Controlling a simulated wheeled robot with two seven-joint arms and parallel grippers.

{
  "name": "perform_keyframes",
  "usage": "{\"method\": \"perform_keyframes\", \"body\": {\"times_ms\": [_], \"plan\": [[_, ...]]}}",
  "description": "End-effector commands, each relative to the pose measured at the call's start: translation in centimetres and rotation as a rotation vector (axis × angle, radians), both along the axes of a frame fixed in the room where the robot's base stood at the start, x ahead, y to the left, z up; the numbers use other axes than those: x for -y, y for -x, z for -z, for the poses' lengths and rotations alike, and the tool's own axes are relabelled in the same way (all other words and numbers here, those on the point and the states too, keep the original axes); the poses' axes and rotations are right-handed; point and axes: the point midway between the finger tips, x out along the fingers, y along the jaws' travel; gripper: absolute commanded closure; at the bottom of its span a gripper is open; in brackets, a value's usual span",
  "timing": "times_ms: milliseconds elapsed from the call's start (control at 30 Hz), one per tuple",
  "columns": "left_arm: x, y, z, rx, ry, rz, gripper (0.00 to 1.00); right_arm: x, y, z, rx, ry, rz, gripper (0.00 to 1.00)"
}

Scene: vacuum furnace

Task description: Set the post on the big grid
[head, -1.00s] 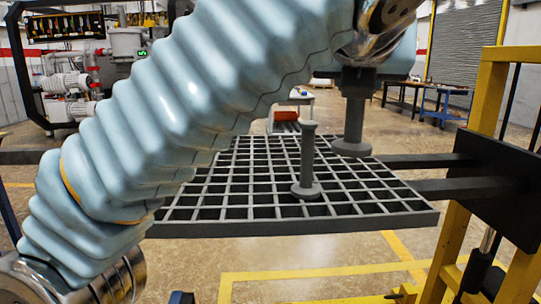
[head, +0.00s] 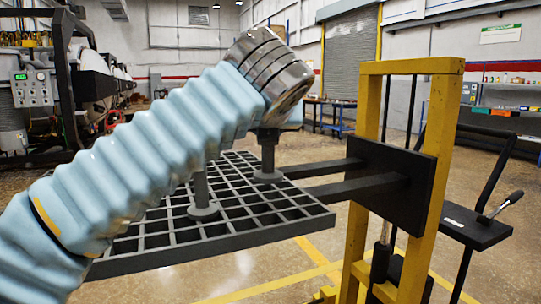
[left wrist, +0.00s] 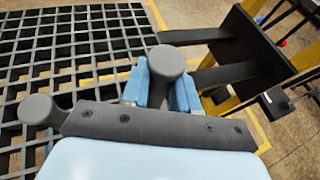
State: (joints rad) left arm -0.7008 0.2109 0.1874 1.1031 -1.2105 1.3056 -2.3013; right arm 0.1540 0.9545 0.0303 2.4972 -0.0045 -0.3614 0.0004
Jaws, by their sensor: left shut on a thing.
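The big grid (head: 150,241) is a dark grey open lattice lying flat on the fork arms. My left gripper (left wrist: 164,88) has blue fingers shut around a dark grey post (left wrist: 168,62), seen from its round top in the left wrist view. In the head view this post (head: 268,152) hangs upright below my wrist, its round foot over the far right part of the grid. I cannot tell whether the foot touches. A second, similar post (head: 203,198) stands upright on the grid, its upper part hidden by my left arm; it also shows in the left wrist view (left wrist: 38,110). My right gripper is not in view.
Two dark forks (head: 350,188) run from the grid to a black plate on a yellow lift frame (head: 432,165) at right. A dark furnace frame (head: 70,90) stands at back left. Open floor with yellow lines lies in front of the grid.

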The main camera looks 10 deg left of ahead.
Motion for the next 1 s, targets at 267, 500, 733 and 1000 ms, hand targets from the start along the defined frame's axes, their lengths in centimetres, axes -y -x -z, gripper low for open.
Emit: {"method": "perform_keyframes", "body": {"times_ms": [267, 500, 733, 1000], "plan": [[0.1, -1.5, 4.3, 0.001, -0.001, -0.001, 1.00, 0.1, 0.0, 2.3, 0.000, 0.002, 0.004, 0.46], [0.2, -1.5, 4.7, 0.002, 0.001, 0.000, 1.00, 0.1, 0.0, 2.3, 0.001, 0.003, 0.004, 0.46], [0.2, -1.5, 5.2, 0.000, 0.000, -0.001, 0.70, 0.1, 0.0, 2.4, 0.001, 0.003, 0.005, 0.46], [0.2, -1.5, 5.1, -0.001, 0.000, -0.001, 0.45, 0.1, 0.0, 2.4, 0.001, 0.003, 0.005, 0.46]]}}
